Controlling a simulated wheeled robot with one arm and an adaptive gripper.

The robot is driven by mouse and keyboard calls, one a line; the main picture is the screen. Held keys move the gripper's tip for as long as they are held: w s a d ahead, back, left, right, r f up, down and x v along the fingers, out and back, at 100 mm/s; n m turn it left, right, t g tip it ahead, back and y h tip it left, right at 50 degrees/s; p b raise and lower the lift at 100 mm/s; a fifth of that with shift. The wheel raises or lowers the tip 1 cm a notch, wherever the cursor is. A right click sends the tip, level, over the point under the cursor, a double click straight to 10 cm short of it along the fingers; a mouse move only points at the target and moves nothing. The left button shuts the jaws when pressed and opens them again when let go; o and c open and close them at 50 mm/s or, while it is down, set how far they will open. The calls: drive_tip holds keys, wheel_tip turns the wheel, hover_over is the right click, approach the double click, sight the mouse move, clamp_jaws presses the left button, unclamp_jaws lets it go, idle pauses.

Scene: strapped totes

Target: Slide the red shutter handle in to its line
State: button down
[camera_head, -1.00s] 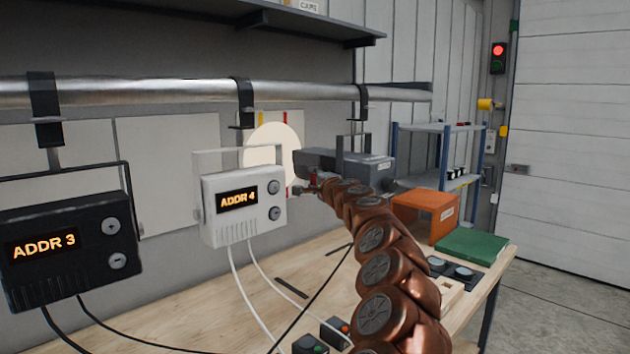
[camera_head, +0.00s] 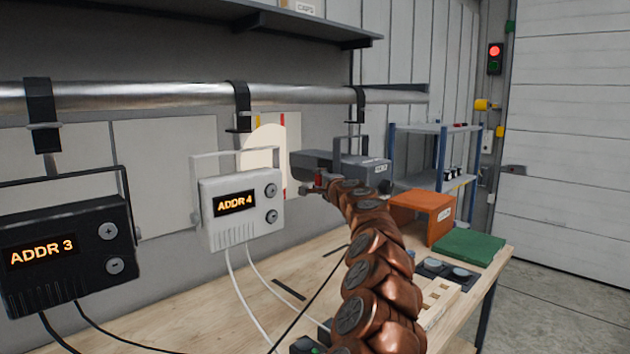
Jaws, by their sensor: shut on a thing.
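A grey lamp (camera_head: 340,165) hangs from the pipe, beyond the tip of my copper-coloured arm. A small red handle (camera_head: 320,179) shows at its lower front. My gripper (camera_head: 312,187) is at that handle and is shut on it; the fingers are small and partly hidden by my arm. The lamp throws a pale patch of light (camera_head: 263,150) on the wall board. Its right side ends in a nearly straight edge close to a red line (camera_head: 283,122). A yellow line (camera_head: 257,121) is at the patch's upper left.
A white box marked ADDR 4 (camera_head: 240,210) and a black box marked ADDR 3 (camera_head: 65,250) hang left of my arm. The silver pipe (camera_head: 160,95) runs above. The wooden bench (camera_head: 190,310) below holds an orange box (camera_head: 422,215), a green one (camera_head: 470,245) and cables.

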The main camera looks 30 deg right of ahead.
drive_tip(key=shift+w+d, duration=0.1)
drive_tip(key=shift+d, duration=0.2)
drive_tip(key=c, duration=0.6)
unclamp_jaws()
drive_tip(key=shift+c, duration=0.2)
